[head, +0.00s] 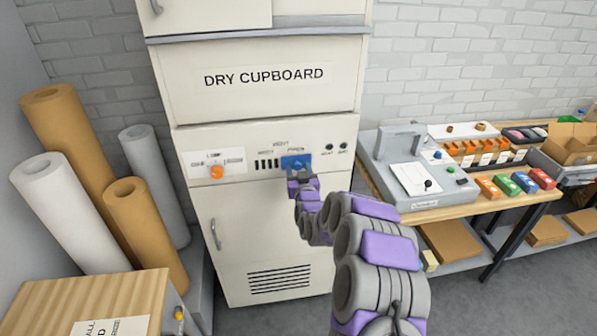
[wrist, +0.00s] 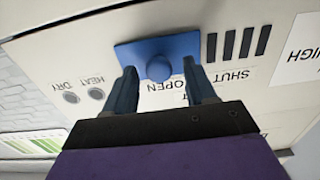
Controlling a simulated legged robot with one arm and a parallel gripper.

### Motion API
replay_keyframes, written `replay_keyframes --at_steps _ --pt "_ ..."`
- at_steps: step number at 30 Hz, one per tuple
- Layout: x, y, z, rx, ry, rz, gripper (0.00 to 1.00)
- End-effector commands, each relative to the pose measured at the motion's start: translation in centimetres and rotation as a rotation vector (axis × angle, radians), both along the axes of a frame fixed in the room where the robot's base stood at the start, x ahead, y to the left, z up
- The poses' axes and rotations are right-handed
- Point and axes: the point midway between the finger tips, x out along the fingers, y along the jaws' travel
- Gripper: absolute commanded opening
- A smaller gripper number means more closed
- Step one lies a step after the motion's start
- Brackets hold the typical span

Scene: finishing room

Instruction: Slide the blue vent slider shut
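The blue vent slider (head: 297,161) is on the cream front panel of the dry cupboard. It is a flat blue plate with a round knob, and it also shows in the wrist view (wrist: 158,67). It sits at the end lettered OPEN, beside several dark vent slots (head: 267,164) that show uncovered; SHUT is lettered by the slots. My gripper (head: 300,178) is at the panel, just below the slider in the head view. In the wrist view its two fingers (wrist: 158,76) are apart, one on each side of the knob, with visible gaps; I cannot tell whether they reach around it.
An orange knob (head: 217,172) is left of the vent on the same panel. Two small dark round fittings (head: 336,147) are to its right. A workbench (head: 478,208) with a grey machine stands at the right. Paper rolls (head: 70,210) and a wooden box (head: 80,300) are at the left.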

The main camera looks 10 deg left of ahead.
Motion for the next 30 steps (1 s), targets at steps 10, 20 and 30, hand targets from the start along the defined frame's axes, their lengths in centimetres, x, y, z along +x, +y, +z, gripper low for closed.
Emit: replay_keyframes --at_steps 10,20,30 --pt "0.0 0.0 0.0 0.0 0.001 0.0 0.23" --pt "0.0 0.0 -0.1 0.0 0.001 0.0 0.0" --pt "-0.4 1.5 0.0 -0.002 0.003 0.003 0.0"
